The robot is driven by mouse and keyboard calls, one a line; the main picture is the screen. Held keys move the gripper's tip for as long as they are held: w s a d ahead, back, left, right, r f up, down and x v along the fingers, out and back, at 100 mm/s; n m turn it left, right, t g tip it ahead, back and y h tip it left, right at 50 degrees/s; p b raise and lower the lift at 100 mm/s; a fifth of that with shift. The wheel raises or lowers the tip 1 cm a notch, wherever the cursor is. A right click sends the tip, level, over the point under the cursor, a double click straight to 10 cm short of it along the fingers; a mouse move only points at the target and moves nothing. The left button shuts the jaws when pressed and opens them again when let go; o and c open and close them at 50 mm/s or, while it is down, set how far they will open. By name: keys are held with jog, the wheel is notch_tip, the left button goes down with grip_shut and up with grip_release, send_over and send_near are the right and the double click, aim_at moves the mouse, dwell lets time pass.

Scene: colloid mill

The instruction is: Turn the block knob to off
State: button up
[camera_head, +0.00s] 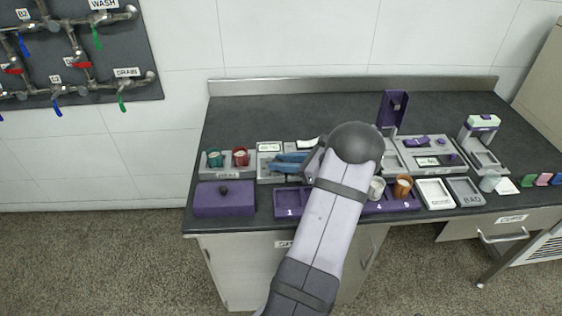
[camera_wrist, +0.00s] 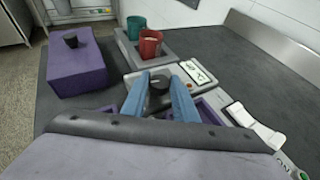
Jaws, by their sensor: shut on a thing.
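My gripper (camera_wrist: 158,82) has two blue fingers, closed on a black knob (camera_wrist: 158,79) of a light grey block (camera_wrist: 184,87). The knob sits between the fingertips. Its pointer and the off mark cannot be made out. A white label (camera_wrist: 197,71) with green print lies on the block beside the knob. In the head view my gripper (camera_head: 289,162) reaches left over the grey block (camera_head: 264,172), and the fingers hide the knob there.
A purple box (camera_wrist: 78,68) with a black knob on its lid stands to the left. A green cup (camera_wrist: 136,28) and a red cup (camera_wrist: 150,44) stand in a grey holder behind. A numbered purple tray (camera_head: 289,200) lies in front.

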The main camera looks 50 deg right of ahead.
jog(key=shift+w+d+r+n+g+y, duration=0.1)
jog(key=shift+n+g+y, duration=0.05)
jog(key=shift+n+y, duration=0.4)
jog(key=shift+d+n+g+y, duration=0.1)
jog(key=shift+n+g+y, duration=0.05)
jog(key=shift+n+y, duration=0.4)
jog(key=o, duration=1.1)
jog(key=shift+c, duration=0.2)
jog(key=shift+b+v, duration=0.7)
jog(key=shift+v, duration=3)
